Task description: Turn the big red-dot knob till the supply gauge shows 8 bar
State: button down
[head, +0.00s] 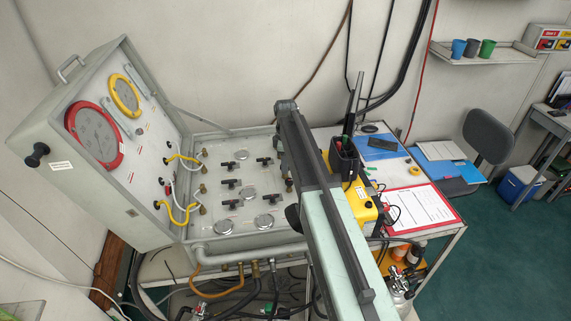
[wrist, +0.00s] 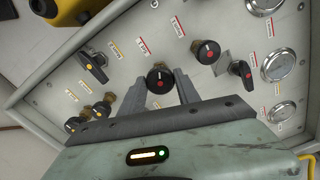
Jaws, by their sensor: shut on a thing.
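In the wrist view a round black knob with a red dot (wrist: 160,78) stands between the two grey fingers of my gripper (wrist: 161,84). My gripper is shut on this knob, with a finger at each side. In the head view the arm hides both gripper and knob. Round gauges sit on the panel: one gauge (wrist: 278,65) is at the right of the wrist view, and others, such as this gauge (head: 248,192), show in the head view. I cannot tell which is the supply gauge, and no reading is legible.
Another red-dot knob (wrist: 205,51) and a lever valve (wrist: 240,69) are close right of my gripper. An orange-dot lever valve (wrist: 93,60) is to the left. The raised lid (head: 95,150) carries red-rimmed and yellow-rimmed dials and hoses. A yellow case (head: 362,203) stands right of the panel.

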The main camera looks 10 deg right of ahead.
jog(key=m, duration=0.4)
jog(key=shift+m, duration=0.3)
jog(key=m, duration=0.3)
jog(key=shift+m, duration=0.3)
jog(key=m, duration=1.1)
jog(key=shift+a, duration=0.1)
jog(key=m, duration=0.3)
jog(key=shift+m, duration=0.3)
jog(key=m, duration=0.3)
jog(key=shift+m, duration=2.2)
